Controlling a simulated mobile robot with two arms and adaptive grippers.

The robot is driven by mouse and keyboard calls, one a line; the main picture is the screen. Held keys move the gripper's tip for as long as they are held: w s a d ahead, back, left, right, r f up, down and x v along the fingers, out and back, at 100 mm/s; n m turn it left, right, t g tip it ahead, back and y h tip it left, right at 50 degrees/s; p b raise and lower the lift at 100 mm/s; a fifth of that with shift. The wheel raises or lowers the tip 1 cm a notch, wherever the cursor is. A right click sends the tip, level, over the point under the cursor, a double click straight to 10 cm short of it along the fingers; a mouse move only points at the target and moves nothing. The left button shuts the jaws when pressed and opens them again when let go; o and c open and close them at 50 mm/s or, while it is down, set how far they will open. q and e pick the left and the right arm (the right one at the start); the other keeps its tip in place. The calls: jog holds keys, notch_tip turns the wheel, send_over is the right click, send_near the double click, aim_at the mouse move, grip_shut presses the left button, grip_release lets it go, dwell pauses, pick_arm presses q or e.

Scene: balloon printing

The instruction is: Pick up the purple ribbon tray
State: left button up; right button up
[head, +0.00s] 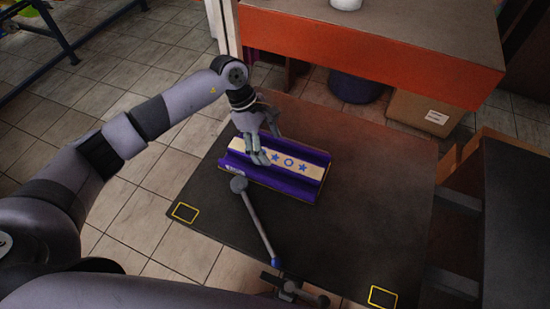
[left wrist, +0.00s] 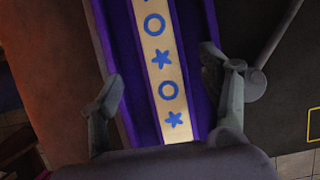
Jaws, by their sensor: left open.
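The purple ribbon tray (head: 314,172) lies on the dark table, with a cream ribbon (head: 296,163) bearing blue stars and circles along its middle. My left gripper (head: 262,152) is over the tray's left part in the head view and hides some of it. In the left wrist view the tray (left wrist: 118,60) runs lengthwise between the two fingers of my open left gripper (left wrist: 165,85). One finger is beside each long side of the tray. I cannot tell whether the fingers touch it. My right gripper is not clearly in view.
The dark table (head: 375,190) has free room right of the tray. An orange-fronted counter (head: 370,60) is behind. A cardboard box (head: 418,112) and dark bin (head: 355,88) sit beneath it.

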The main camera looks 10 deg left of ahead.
aim_at(274, 158)
pick_arm(q)
jog(key=p+x, duration=0.1)
jog(key=x, duration=0.3)
jog(key=shift+s+f, duration=0.1)
jog(key=shift+c, duration=0.2)
jog(key=c, duration=1.5)
